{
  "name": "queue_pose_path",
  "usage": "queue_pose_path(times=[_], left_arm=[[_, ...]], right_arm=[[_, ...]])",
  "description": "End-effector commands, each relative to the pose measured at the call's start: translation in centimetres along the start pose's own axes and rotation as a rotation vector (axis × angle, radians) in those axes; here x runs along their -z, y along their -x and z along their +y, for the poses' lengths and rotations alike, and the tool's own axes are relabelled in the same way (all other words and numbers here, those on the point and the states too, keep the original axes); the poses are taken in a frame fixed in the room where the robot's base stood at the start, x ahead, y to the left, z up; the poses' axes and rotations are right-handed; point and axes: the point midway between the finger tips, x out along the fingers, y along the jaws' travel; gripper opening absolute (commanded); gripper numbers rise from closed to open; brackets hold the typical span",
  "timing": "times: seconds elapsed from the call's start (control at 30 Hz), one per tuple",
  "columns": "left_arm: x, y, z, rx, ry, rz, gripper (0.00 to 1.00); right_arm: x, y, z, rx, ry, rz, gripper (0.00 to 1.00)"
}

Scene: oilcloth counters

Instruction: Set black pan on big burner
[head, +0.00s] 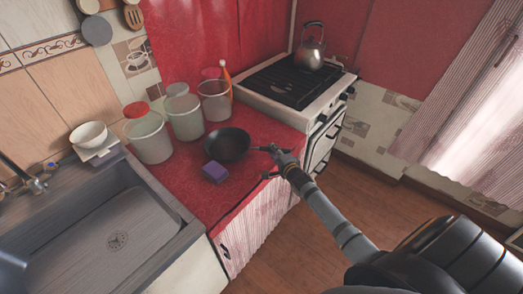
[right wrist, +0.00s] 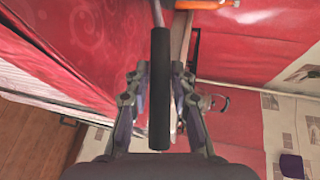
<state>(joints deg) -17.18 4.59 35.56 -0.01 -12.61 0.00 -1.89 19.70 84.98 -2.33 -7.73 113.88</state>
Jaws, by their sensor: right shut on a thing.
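The black pan (head: 227,145) is over the red oilcloth counter, level, with its handle pointing right toward the stove; I cannot tell whether it rests on the cloth or is slightly lifted. My right gripper (head: 274,156) is shut on the handle. In the right wrist view the black handle (right wrist: 160,90) runs between the two fingers; the pan's bowl is out of that view. The white stove (head: 277,99) stands right of and behind the pan, with black grates (head: 285,84) on top. Individual burner sizes are hard to make out. My left gripper is not in view.
A kettle (head: 310,50) stands at the stove's back right. A purple sponge (head: 214,173) lies just in front of the pan. The front grate area looks clear. A sink (head: 110,225) is at left.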

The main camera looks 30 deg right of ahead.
Motion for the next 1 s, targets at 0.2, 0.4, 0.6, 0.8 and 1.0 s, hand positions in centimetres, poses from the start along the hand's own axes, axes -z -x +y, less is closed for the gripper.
queue_pose_path(times=[0.2, 0.4, 0.6, 0.8, 1.0], left_arm=[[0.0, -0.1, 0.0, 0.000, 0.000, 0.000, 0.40], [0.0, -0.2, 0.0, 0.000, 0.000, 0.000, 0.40], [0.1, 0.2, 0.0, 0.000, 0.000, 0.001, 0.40], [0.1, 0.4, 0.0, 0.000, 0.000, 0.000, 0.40], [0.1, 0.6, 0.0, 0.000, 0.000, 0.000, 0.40]], right_arm=[[-0.1, 0.2, -1.3, 0.007, -0.001, -0.002, 0.00], [-0.1, 0.7, -3.3, 0.010, -0.001, -0.004, 0.00], [-0.8, 3.0, -5.0, 0.008, 0.000, -0.005, 0.00], [-1.3, 5.4, -6.8, 0.008, 0.001, -0.005, 0.00], [-2.0, 7.9, -7.9, 0.005, 0.001, -0.005, 0.00]])
